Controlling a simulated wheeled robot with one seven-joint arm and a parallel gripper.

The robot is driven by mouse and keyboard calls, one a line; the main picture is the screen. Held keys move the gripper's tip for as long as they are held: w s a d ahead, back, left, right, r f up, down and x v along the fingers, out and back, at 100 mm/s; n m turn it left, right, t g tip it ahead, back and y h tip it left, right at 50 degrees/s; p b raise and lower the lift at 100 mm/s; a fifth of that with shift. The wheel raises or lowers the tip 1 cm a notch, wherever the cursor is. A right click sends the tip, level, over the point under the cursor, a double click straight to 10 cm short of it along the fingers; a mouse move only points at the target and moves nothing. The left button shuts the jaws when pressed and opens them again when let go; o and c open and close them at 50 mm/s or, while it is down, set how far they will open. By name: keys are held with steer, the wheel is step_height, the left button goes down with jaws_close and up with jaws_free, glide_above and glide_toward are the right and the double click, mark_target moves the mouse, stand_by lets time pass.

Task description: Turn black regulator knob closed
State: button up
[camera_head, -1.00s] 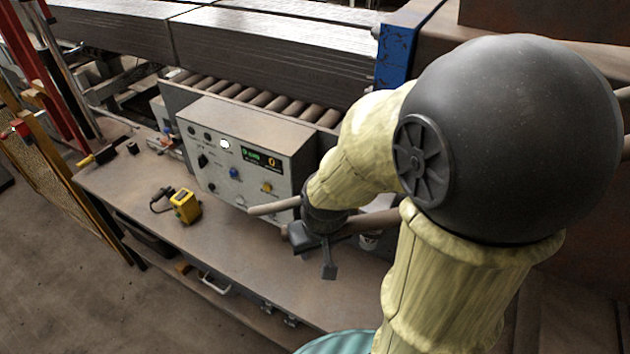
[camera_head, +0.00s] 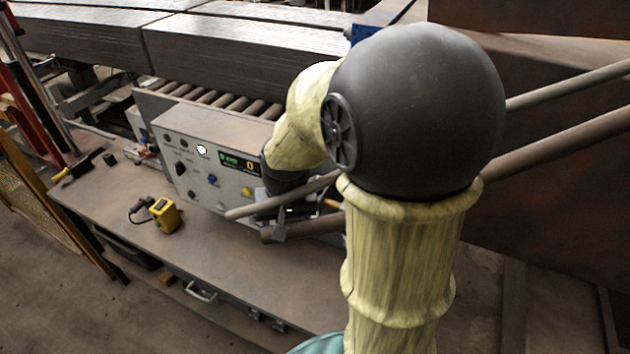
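A grey control box (camera_head: 190,150) stands on the workbench at the left centre. Its front panel has a black knob (camera_head: 180,168) at the left and small dark, white, blue and yellow controls. I cannot tell which control is the regulator knob. My gripper (camera_head: 284,222) is to the right of the box's lower right corner, among the brown pipes. It is apart from the black knob. One dark finger shows; the rest is partly hidden by a pipe and my arm, so its opening is unclear.
Two brown pipes (camera_head: 550,145) run across from the right, their ends close to my gripper. A yellow device (camera_head: 165,215) with a black cable lies on the workbench (camera_head: 225,265). Rollers and stacked metal beams (camera_head: 245,55) are behind the box. The bench front is mostly clear.

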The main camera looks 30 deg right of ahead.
steer(key=w+d+r+m+g+b, duration=0.1)
steer(key=w+d+r+m, duration=0.2)
steer(key=w+m, duration=0.15)
steer(key=w+d+r+m+b, duration=0.1)
steer(key=w+d+r+m, duration=0.15)
steer(key=w, duration=0.25)
step_height(320, 180, up, 8)
steer(key=f+m+g+b, duration=0.1)
steer(key=m+b, duration=0.1)
steer(key=m, duration=0.7)
glide_above(315, 180)
steer(key=shift+s+a+r, duration=0.1)
steer(key=shift+s+r, duration=0.15)
steer(key=shift+s, duration=0.05)
steer(key=shift+f, duration=0.1)
step_height(315, 180, down, 17)
steer(key=shift+f+p, duration=0.15)
steer(key=shift+p, duration=0.95)
steer(key=shift+c, duration=0.2)
steer(key=c, duration=1)
